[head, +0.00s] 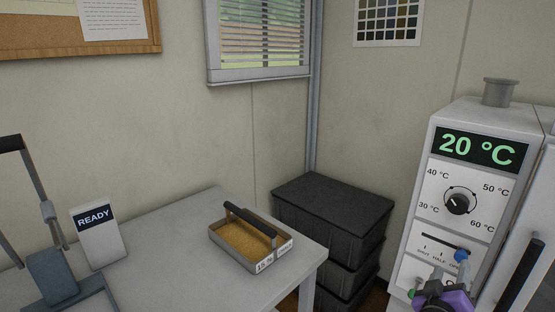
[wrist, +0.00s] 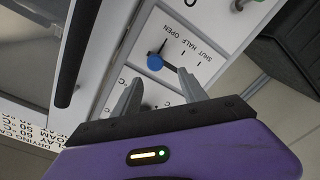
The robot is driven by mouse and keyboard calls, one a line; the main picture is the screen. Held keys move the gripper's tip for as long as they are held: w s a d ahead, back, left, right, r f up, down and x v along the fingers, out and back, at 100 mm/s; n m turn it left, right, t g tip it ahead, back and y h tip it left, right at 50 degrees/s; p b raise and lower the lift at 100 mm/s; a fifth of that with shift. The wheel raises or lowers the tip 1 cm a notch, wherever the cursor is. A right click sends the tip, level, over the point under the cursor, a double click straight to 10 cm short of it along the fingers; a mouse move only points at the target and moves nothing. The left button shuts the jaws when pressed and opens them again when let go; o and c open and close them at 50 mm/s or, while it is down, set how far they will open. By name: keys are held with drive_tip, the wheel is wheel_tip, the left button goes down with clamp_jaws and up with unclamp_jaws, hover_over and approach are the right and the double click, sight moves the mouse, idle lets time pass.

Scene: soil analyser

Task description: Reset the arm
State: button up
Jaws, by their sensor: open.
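My gripper (head: 433,290) is at the lower right in the head view, in front of the lower front panel of the white oven-like unit (head: 448,128). In the wrist view my gripper (wrist: 160,80) shows two grey fingers spread apart with nothing held. A blue-knobbed lever (wrist: 155,62) on the panel lies just beyond the fingertips and looks clear of them. In the head view the blue knob (head: 461,255) is at the right end, by the OPEN label. The display (head: 478,148) reads 20 °C.
A black dial (head: 457,203) is above the lever. A dark door handle (head: 521,274) stands at right. Black crates (head: 333,205) are stacked by the wall. A table (head: 180,225) carries a handled tray of soil (head: 222,256), a READY sign (head: 98,236) and a grey device (head: 50,278).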

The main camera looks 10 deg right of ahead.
drive_tip(key=s+a+f+n+t+y+p, duration=0.1)
drive_tip(key=s+a+n+t+y, duration=0.15)
drive_tip(key=s+a+y, duration=0.5)
drive_tip(key=s+a+f+n+t+y+p, duration=0.15)
drive_tip(key=s+a+t, duration=0.25)
drive_tip(key=a, duration=0.7)
drive_tip(key=s+a+r+m+g+y, duration=0.1)
drive_tip(key=s+a, duration=0.2)
drive_tip(key=s, duration=0.6)
drive_tip(key=s+a+r+m+g+y+p, duration=0.1)
drive_tip(key=s+a+y, duration=0.1)
drive_tip(key=s, duration=0.8)
drive_tip(key=s+a+r+m+g+y+p, duration=0.1)
drive_tip(key=s+a, duration=0.3)
drive_tip(key=s, duration=0.5)
drive_tip(key=shift+s+r+y, duration=0.2)
drive_tip(key=shift+s+y, duration=0.1)
drive_tip(key=shift+s, duration=0.05)
drive_tip(key=shift+g, duration=0.25)
